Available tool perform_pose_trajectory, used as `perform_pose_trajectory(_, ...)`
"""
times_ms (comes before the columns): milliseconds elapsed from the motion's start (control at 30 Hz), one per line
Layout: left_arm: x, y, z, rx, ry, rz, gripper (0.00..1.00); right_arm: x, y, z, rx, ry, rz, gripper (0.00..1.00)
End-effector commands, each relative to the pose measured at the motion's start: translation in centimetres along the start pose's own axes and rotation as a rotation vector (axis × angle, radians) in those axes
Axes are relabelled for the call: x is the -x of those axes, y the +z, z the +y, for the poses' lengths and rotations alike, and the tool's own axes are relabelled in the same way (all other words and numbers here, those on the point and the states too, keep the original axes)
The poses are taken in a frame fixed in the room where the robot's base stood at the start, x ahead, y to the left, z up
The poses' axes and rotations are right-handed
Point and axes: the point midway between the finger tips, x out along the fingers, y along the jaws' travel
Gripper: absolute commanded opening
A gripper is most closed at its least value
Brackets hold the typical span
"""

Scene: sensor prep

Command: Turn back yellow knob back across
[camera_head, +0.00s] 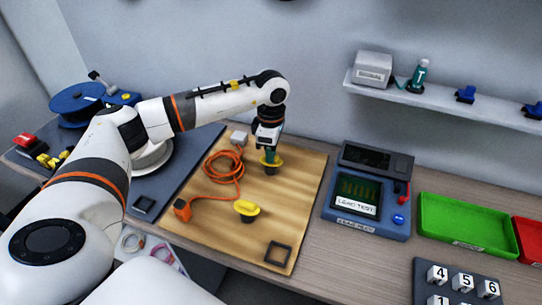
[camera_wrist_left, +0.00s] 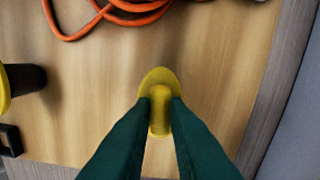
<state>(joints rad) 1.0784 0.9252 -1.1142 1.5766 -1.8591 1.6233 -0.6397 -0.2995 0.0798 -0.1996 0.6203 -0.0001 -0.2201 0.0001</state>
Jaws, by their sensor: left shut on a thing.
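Two yellow knobs are on the wooden board (camera_head: 225,235). The back yellow knob (camera_head: 277,161) is under my left gripper (camera_head: 269,157). In the left wrist view the green fingers of my left gripper (camera_wrist_left: 160,103) are closed on the raised grip of this knob (camera_wrist_left: 159,80), one finger on each side. The grip runs along the picture's up-down direction in that view. The front yellow knob (camera_head: 247,209) stands apart on a dark base; its edge also shows at the left of the wrist view (camera_wrist_left: 5,90). My right gripper is not in view.
An orange cable (camera_head: 225,168) lies coiled left of the held knob, with an orange plug end (camera_head: 182,209). A dark square frame (camera_head: 279,254) is at the board's front. A blue tester (camera_head: 367,222) and green tray (camera_head: 464,226) stand to the right. A shelf (camera_head: 450,101) hangs above.

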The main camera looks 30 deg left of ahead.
Motion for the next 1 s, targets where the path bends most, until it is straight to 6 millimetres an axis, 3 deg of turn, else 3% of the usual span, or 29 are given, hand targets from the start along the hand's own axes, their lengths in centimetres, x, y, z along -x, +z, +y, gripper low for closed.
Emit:
perform_pose_trajectory(333, 0.17, -0.03, -0.14, -0.118, -0.006, 0.004, 0.0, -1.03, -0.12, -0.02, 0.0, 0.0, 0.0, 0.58)
perform_pose_trajectory(833, 0.28, -0.04, -0.15, -0.135, -0.006, 0.004, 0.0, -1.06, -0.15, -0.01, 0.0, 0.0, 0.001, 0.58)
perform_pose_trajectory(867, 0.28, -0.04, -0.15, -0.135, -0.006, 0.004, 0.18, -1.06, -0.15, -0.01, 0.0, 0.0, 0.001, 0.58)
perform_pose_trajectory(1000, 0.22, -0.03, -0.12, -0.134, -0.005, 0.003, 0.36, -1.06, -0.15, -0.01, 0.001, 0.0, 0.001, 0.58)
